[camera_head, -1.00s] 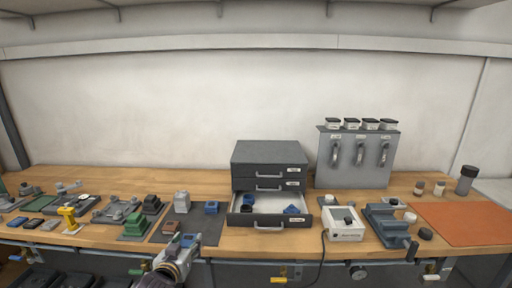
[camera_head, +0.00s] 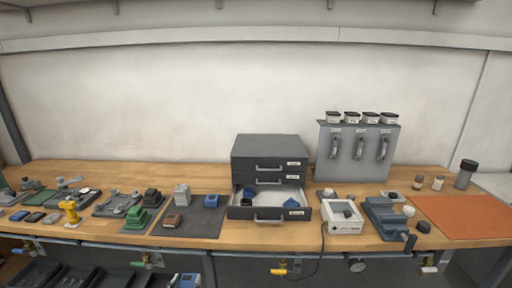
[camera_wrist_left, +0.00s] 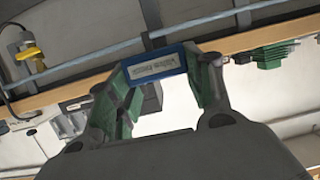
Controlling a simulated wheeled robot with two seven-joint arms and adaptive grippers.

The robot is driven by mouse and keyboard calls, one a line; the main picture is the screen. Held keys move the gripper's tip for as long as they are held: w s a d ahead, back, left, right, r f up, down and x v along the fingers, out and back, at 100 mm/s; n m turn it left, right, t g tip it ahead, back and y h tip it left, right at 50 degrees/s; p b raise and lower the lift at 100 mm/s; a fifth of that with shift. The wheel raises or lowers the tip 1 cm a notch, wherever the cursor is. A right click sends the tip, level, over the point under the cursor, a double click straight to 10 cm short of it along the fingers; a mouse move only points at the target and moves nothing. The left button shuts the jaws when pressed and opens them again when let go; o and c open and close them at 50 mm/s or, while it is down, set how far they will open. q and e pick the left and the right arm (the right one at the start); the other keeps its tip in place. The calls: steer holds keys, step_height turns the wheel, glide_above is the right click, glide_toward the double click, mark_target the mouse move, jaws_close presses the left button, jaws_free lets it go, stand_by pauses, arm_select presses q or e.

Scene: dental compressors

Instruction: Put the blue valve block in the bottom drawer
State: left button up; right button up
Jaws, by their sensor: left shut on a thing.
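My left gripper (camera_wrist_left: 160,85) is shut on a blue block with a pale label plate (camera_wrist_left: 155,66), held between its green-grey fingers in the left wrist view. In the head view, only the tip of this gripper and the held block (camera_head: 188,280) show at the bottom edge, below and in front of the bench. The bottom drawer (camera_head: 268,213) of the dark cabinet is pulled open. It holds blue pieces at the left (camera_head: 250,193) and right (camera_head: 292,202), plus a dark round piece (camera_head: 246,202). My right gripper is out of view.
Another blue block (camera_head: 215,201) lies on a dark mat (camera_head: 203,228) left of the drawer, with grey and brown blocks. A white control box (camera_head: 342,220) and a blue-grey vise-like fixture (camera_head: 385,216) stand to the right. The drawer's middle floor is bare.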

arm_select(q)
steer(key=shift+s+f, duration=0.3)
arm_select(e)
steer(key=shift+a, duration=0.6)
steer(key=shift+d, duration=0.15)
